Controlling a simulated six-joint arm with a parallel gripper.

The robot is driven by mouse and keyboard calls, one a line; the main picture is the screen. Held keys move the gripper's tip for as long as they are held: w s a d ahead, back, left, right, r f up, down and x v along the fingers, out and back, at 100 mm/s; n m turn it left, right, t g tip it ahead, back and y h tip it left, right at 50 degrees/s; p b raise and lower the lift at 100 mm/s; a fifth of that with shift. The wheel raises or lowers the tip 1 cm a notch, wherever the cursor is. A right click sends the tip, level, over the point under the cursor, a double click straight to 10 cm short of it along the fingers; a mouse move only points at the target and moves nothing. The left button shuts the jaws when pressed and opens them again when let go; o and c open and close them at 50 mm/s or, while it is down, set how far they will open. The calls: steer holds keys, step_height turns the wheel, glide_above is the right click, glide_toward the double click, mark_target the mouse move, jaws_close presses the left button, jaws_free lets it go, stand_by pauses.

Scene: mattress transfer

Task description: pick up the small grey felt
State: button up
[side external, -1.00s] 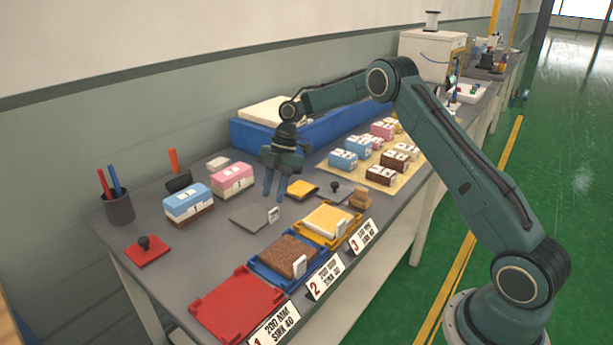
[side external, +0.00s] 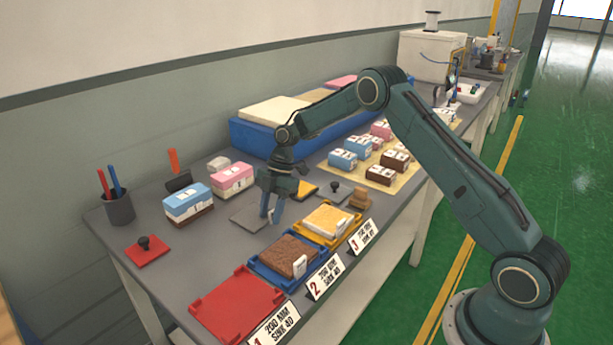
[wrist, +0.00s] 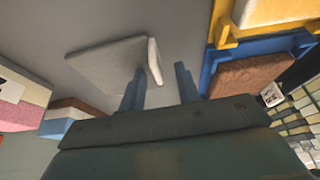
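The small grey felt (side external: 246,216) is a flat grey square lying on the grey table, with a pale upright tag at its right edge. In the wrist view the felt (wrist: 105,66) shows at upper middle, its pale tag (wrist: 154,62) toward me. My gripper (side external: 271,217) points down at the felt's right end, fingers low. In the wrist view my gripper (wrist: 160,86) is open, one finger left of the tag and one right of it. The fingers partly hide the tag in the side view. I cannot tell whether they touch the felt.
A red tray (side external: 238,307), a blue tray (side external: 262,272) and a yellow tray (side external: 302,236) line the front edge. Pink-and-white (side external: 233,178) and blue-and-white (side external: 187,203) blocks stand behind left. A stamp (side external: 336,189) and a wooden piece (side external: 359,199) are to the right.

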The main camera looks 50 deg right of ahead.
stand_by(0.4)
jaws_close()
step_height(320, 180, up, 10)
stand_by(0.8)
steer(key=shift+a, duration=0.15)
stand_by(0.5)
